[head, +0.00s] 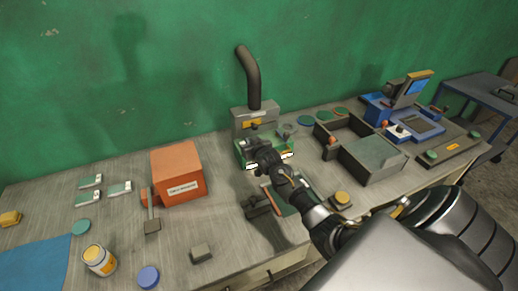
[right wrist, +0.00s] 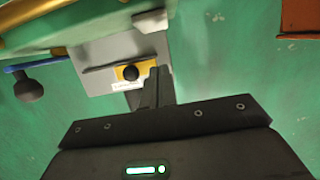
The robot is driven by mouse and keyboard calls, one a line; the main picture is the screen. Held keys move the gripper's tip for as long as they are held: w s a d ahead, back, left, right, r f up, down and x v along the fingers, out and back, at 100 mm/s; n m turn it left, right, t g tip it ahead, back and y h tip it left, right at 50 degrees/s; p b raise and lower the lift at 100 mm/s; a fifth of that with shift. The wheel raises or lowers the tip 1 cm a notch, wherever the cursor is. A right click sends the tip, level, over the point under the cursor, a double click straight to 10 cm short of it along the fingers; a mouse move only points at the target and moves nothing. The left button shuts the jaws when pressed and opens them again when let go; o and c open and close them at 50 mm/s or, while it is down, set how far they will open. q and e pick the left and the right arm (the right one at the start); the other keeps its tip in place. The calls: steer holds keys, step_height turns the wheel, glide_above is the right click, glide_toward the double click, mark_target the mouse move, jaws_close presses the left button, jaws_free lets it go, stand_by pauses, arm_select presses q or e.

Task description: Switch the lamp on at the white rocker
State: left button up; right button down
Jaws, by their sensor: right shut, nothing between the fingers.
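A yellow plate with a black knob (right wrist: 131,73) is just left of the tips. A small white part (right wrist: 150,20), possibly the rocker, shows above them. I cannot tell whether the fingers touch anything. My left gripper is out of view.
An orange box (head: 178,165) stands left of the unit.

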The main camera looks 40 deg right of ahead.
steer(key=s+a+b, duration=0.2)
steer(key=s, duration=0.7)
steer(key=shift+s+a+r, duration=0.15)
steer(key=shift+a+r, duration=0.1)
steer(key=shift+r, duration=0.05)
